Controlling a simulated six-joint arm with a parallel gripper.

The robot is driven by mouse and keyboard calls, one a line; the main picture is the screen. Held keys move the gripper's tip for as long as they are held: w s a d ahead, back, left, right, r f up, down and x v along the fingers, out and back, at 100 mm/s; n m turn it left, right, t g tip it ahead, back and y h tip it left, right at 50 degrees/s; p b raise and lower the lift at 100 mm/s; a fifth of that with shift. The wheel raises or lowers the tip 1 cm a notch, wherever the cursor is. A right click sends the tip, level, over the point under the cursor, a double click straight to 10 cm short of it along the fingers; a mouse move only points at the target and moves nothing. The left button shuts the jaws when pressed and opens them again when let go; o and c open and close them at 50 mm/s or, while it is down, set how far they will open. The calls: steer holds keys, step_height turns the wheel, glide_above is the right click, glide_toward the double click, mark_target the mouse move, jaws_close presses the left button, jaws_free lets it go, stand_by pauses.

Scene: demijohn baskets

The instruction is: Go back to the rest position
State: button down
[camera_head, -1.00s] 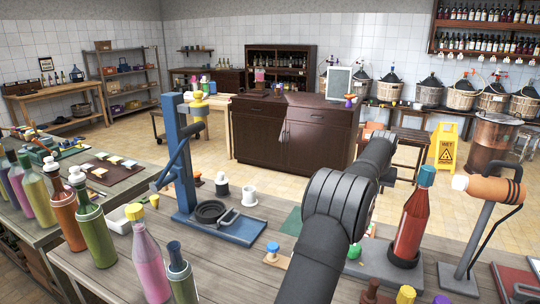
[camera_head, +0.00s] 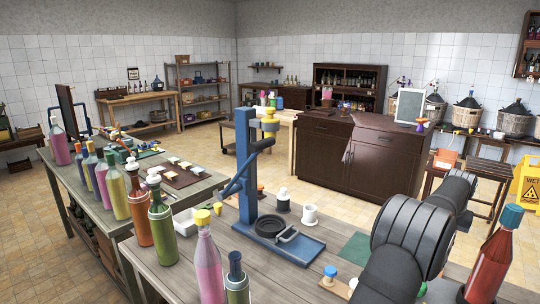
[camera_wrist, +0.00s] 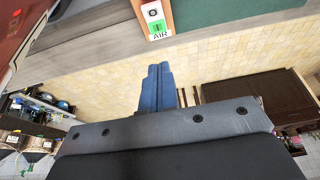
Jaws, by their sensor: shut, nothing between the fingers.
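My gripper (camera_wrist: 158,88) shows in the wrist view as two blue fingers pressed together, with nothing between them. Beyond the fingers are the tiled floor and the edge of a grey surface. In the head view my black arm crosses the right side over the workbench (camera_head: 190,262). My gripper's fingers cannot be made out there.
A blue bench press (camera_head: 248,180) stands on the workbench left of my arm. A red bottle (camera_head: 490,262) stands close on its right. Several corked bottles line the left. A dark cabinet (camera_head: 335,160) stands behind. A sign marked AIR (camera_wrist: 156,20) is near the fingers.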

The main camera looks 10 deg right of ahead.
steer(key=shift+f, duration=0.1)
steer(key=x, duration=0.4)
steer(key=shift+w+d+f, duration=0.1)
steer(key=shift+w+f, duration=0.05)
steer(key=shift+f, duration=0.2)
steer(key=shift+d+r, duration=0.1)
steer(key=shift+r, duration=0.15)
step_height(320, 180, up, 8)
step_height(320, 180, down, 9)
steer(key=shift+f, duration=0.1)
steer(key=shift+w, duration=0.1)
steer(key=s+a+r+t+h, duration=0.1)
steer(key=s+a+r, duration=0.5)
steer(key=r, duration=0.5)
steer(key=s+a+r+t+h, duration=0.1)
steer(key=s+a+r, duration=0.5)
steer(key=r, duration=0.5)
steer(key=x, duration=1)
steer(key=shift+s+a+f, duration=0.25)
steer(key=shift+s+f, duration=0.05)
steer(key=shift+f, duration=0.05)
